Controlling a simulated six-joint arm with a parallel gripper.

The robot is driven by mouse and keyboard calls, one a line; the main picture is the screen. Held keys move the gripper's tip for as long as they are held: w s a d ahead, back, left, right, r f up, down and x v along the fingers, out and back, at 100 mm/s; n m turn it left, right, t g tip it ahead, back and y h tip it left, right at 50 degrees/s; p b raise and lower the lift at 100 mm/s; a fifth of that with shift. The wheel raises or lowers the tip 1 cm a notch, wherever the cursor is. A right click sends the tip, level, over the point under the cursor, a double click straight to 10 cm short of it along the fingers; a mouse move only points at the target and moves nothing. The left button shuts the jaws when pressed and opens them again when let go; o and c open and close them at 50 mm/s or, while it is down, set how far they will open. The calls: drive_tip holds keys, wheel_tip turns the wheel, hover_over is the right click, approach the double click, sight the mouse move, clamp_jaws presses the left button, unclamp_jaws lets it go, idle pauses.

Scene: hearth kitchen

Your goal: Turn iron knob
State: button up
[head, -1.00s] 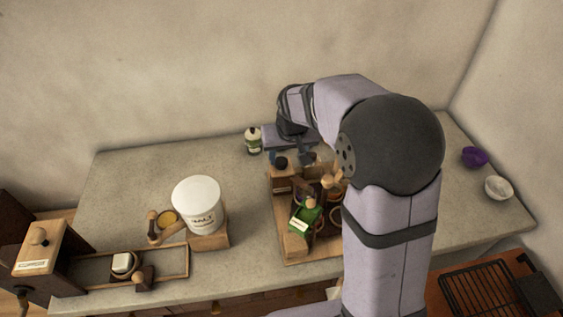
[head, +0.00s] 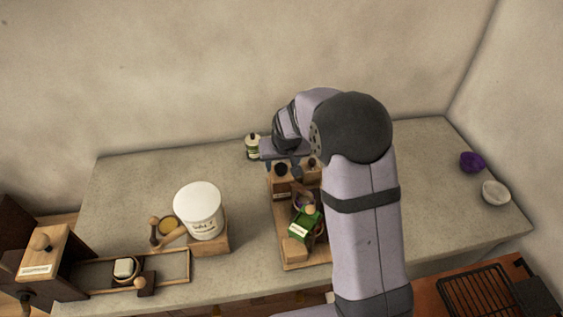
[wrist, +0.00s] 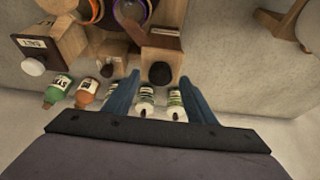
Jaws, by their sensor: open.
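The iron knob (wrist: 160,73) is a dark round knob on the end of a wooden box (wrist: 157,45). In the head view the dark knob (head: 281,169) shows on its box at the back of the wooden rack. My gripper (wrist: 160,77) is open, its two blue fingers on either side of the knob in the wrist view. I cannot tell whether either finger touches it. In the head view my gripper (head: 283,168) is over the back of the rack, with the knob showing between the fingers.
Several small bottles (wrist: 60,88) stand beyond the boxes. A second box with a small knob (head: 312,164) is close on the right. A green box (head: 307,222) stands in the rack.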

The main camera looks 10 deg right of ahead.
drive_tip(key=shift+w+f, duration=0.2)
drive_tip(key=shift+f, duration=0.3)
drive_tip(key=shift+c, duration=0.6)
drive_tip(key=c, duration=0.9)
